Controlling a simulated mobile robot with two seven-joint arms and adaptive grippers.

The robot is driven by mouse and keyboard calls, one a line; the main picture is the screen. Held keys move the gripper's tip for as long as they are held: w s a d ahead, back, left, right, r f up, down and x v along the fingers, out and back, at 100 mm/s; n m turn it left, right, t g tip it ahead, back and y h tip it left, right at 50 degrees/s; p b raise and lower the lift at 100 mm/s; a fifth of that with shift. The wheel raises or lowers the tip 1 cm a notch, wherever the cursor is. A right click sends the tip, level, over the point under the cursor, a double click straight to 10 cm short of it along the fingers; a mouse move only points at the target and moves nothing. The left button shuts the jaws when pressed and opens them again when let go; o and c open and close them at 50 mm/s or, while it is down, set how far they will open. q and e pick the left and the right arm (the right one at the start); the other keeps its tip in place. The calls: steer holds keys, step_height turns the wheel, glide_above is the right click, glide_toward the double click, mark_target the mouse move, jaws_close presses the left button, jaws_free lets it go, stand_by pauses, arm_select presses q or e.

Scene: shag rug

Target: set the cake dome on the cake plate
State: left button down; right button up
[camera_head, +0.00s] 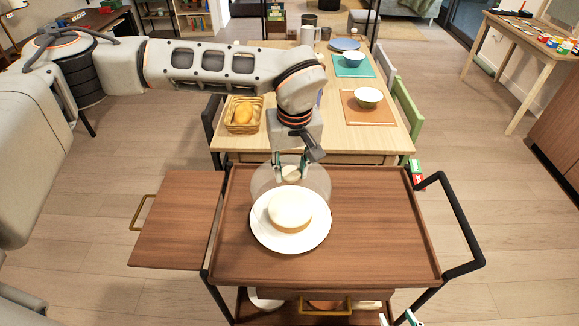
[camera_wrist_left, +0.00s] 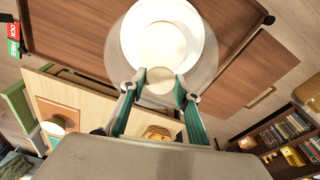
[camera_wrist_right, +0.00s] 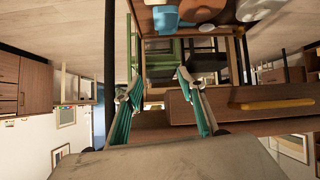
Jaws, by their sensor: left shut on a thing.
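The clear cake dome (camera_head: 261,181) hangs by its round knob (camera_head: 291,173) from my left gripper (camera_head: 291,172), which is shut on it. In the left wrist view the dome (camera_wrist_left: 127,45) overlaps the plate; its height above it is hard to tell. The white cake plate (camera_head: 290,244) stands on the trolley top and carries a pale round cake (camera_head: 290,207). In the head view the dome shows behind and partly across the plate's far side. My right gripper (camera_wrist_right: 157,85) is open and empty, low at the trolley's near side; only its tips show in the head view.
The wooden trolley (camera_head: 380,245) has a side leaf (camera_head: 178,225) at left and a black handle (camera_head: 455,215) at right. Its top is clear around the plate. Behind it, a dining table holds a basket (camera_head: 243,115) and bowls (camera_head: 368,97).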

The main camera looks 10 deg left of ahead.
mark_target(291, 183)
arm_select(q)
step_height(291, 183, down, 3)
steer(key=shift+f+b, duration=0.2)
steer(key=shift+b, duration=0.85)
steer(key=shift+f+b, duration=0.6)
steer(key=shift+f, duration=0.3)
arm_select(e)
steer(key=shift+w+a+f, duration=0.1)
steer(key=shift+a+f, duration=0.15)
steer(key=shift+f, duration=0.4)
steer(key=shift+w+a+f, duration=0.1)
steer(key=shift+a+f, duration=0.1)
steer(key=shift+f, duration=0.4)
steer(key=shift+s+f, duration=0.1)
steer(key=shift+f, duration=0.05)
steer(key=shift+r, duration=0.35)
arm_select(q)
steer(key=shift+f, duration=0.7)
arm_select(e)
steer(key=shift+f, duration=0.5)
arm_select(q)
steer(key=c, duration=1.8)
jaws_free()
steer(key=shift+r, duration=0.1)
arm_select(e)
steer(key=shift+r, duration=0.1)
